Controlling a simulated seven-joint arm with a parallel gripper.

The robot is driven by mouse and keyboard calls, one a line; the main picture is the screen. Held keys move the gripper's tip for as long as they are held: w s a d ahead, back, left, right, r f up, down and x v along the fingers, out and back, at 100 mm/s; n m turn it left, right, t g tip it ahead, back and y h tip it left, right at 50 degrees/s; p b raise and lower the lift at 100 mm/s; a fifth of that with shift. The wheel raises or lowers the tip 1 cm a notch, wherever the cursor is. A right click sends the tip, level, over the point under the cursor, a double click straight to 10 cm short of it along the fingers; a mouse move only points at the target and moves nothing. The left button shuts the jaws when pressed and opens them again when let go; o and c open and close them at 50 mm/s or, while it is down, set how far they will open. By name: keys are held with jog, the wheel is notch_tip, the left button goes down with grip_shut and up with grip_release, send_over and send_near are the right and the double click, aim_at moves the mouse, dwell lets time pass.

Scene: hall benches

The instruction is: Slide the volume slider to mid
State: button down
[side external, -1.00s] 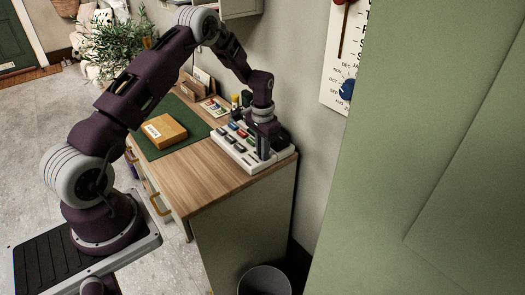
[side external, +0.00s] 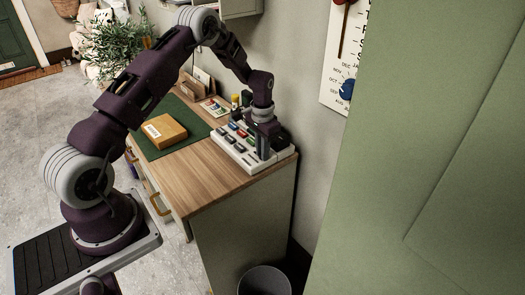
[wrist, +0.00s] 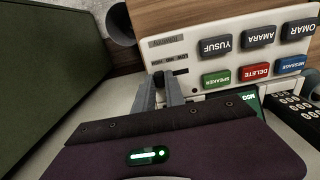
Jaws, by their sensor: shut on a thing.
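A white desk phone (side external: 239,158) lies at the right end of the wooden desk, under my gripper (side external: 263,150). In the wrist view the phone (wrist: 209,53) shows a volume slider scale with small printed marks (wrist: 172,72). My gripper (wrist: 160,88) has its two grey fingers close together at that scale, shut on the slider knob. The knob is mostly hidden between the fingers, so its exact place along the scale cannot be told.
The phone carries name buttons (wrist: 260,36) and coloured buttons such as a red one (wrist: 256,72). A yellow box (side external: 164,130) lies on a green mat (side external: 193,114) left of the phone. A wall stands close behind the desk; a grey bin (side external: 264,281) is on the floor.

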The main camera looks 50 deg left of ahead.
dwell(0.4)
jog(key=shift+a, duration=1.05)
jog(key=c, duration=1.4)
grip_release()
notch_tip(320, 180, up, 7)
jog(key=shift+d+r, duration=0.1)
jog(key=shift+r, duration=0.05)
